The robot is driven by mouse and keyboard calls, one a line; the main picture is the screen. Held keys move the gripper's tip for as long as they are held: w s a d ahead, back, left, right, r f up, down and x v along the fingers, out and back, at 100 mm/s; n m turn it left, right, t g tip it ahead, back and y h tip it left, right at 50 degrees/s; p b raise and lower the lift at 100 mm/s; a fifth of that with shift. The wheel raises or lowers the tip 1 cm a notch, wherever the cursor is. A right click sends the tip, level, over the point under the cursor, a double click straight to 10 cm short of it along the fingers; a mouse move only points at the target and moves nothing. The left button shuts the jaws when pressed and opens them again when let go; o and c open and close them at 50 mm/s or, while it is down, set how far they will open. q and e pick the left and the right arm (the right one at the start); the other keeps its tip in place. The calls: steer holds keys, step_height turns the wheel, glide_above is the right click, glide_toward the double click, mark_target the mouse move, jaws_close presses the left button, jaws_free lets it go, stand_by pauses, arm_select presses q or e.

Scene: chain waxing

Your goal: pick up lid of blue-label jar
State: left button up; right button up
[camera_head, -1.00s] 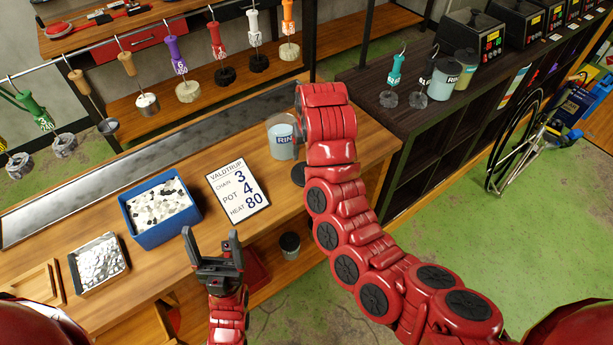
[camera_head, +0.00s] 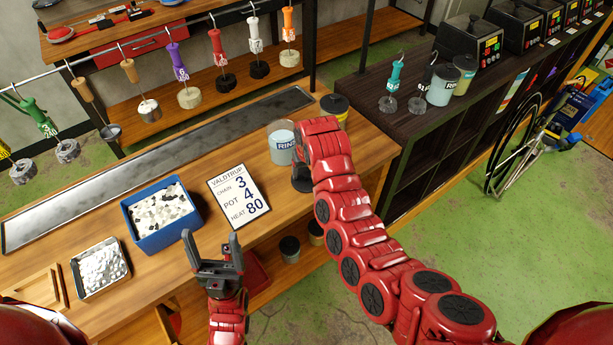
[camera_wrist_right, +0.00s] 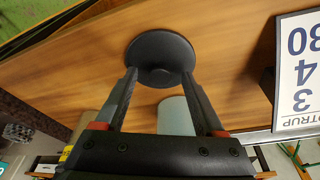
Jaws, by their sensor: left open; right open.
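The blue-label jar (camera_head: 281,150) stands on the wooden bench, a pale cup with dark lettering, partly covered by my right arm in the head view. A black round lid (camera_head: 302,184) lies on the bench near its edge, in front of the jar. In the right wrist view the lid (camera_wrist_right: 160,50) lies just beyond and between the fingertips of my right gripper (camera_wrist_right: 160,74), which is open. Whether the fingers touch it I cannot tell. The pale jar (camera_wrist_right: 175,116) shows behind the fingers there. My left gripper (camera_head: 212,240) is open and empty in front of the bench.
A yellow-label jar (camera_head: 341,115) stands behind my right arm. A blue bin (camera_head: 161,240), a silver tray (camera_head: 100,268) and a printed card (camera_head: 238,201) lie to the left. Tools hang from a rail behind. Two jars (camera_head: 440,84) stand on the dark counter at right.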

jaws_close()
stand_by(0.3)
stand_by(0.3)
